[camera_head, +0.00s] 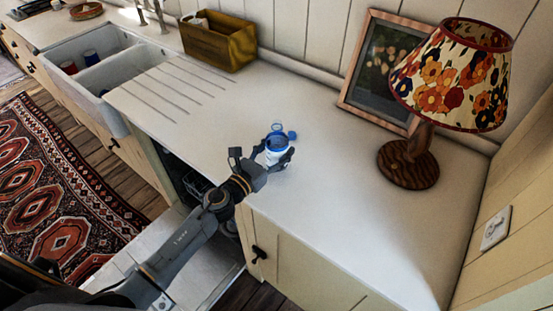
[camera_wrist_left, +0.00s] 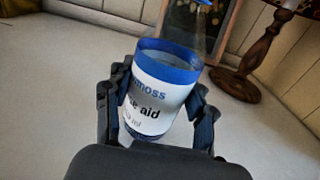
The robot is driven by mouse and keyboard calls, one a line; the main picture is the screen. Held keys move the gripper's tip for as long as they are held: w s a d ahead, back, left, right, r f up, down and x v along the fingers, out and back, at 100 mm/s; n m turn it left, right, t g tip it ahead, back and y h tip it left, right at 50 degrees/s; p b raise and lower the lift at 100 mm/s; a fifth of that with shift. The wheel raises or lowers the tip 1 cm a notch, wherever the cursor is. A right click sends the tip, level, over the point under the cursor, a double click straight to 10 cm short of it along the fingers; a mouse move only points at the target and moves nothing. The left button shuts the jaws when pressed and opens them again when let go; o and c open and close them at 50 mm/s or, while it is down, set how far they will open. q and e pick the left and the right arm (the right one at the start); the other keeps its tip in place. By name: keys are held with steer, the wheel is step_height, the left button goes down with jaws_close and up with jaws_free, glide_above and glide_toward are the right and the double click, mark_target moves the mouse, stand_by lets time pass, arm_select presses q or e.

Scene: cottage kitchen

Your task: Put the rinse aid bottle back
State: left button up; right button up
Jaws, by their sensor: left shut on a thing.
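The rinse aid bottle (camera_head: 275,157) is white with a blue rim and shows beyond the end of my left arm on the pale countertop. It is large in the left wrist view (camera_wrist_left: 152,98), with "rinse aid" partly readable on its label. My left gripper (camera_head: 264,161) is shut on the bottle, one finger on each side. In the wrist view the gripper (camera_wrist_left: 158,110) hides the bottle's lower part, so I cannot tell whether its base touches the counter. A small blue piece (camera_head: 291,135) shows just beyond the bottle. My right gripper is not in view.
A lamp (camera_head: 409,165) with a flowered shade and a framed picture (camera_head: 376,65) stand at the right back. A wooden box (camera_head: 218,45) stands near the sink (camera_head: 90,50). Below the counter is an opened dishwasher-like compartment (camera_head: 190,180). The counter right of the bottle is clear.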

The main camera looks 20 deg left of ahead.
mark_target(270, 163)
arm_select(q)
step_height(270, 163, down, 3)
steer(key=shift+b, duration=0.3)
steer(key=shift+f, duration=0.1)
steer(key=o, duration=1.3)
